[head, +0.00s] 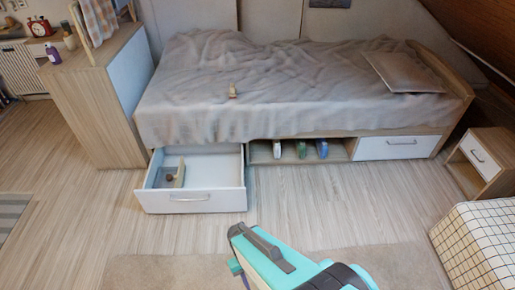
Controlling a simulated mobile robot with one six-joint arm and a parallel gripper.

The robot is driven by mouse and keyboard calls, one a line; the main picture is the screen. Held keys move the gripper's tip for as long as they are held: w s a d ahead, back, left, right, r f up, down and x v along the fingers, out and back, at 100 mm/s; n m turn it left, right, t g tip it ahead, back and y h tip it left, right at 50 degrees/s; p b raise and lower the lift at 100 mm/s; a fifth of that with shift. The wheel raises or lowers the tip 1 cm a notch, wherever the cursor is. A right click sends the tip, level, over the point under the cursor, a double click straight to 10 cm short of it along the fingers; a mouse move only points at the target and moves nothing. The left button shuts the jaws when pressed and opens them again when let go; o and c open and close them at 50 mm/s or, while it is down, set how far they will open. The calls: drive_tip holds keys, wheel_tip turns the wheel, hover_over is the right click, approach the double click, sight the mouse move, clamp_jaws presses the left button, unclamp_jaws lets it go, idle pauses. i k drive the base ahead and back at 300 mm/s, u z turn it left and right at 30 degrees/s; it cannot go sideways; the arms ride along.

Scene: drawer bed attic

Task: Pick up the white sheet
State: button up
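A rumpled pale grey sheet (290,85) covers the bed and hangs over its front edge. It is the largest cloth in view; I see no separate cloth that is clearly a white sheet. A small tan object (232,91) rests on it. My gripper (234,250) is low in the middle of the view, in front of the bed and apart from the sheet. Its fingers are mostly hidden by its teal and grey body, so its opening is unclear.
An open white drawer (195,201) sticks out below the bed, holding a small tan item. An open shelf (270,152) holds several small items. A wooden cabinet (95,100) stands left, a nightstand (483,160) right, a checked block (480,240) lower right. Floor between is clear.

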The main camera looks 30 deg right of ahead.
sight(276, 144)
drive_tip(key=u, duration=0.35)
drive_tip(key=i, duration=0.95)
drive_tip(key=u, duration=0.1)
drive_tip(key=k, duration=0.9)
drive_tip(key=z, duration=0.2)
drive_tip(key=i, duration=0.55)
drive_tip(key=u, duration=0.05)
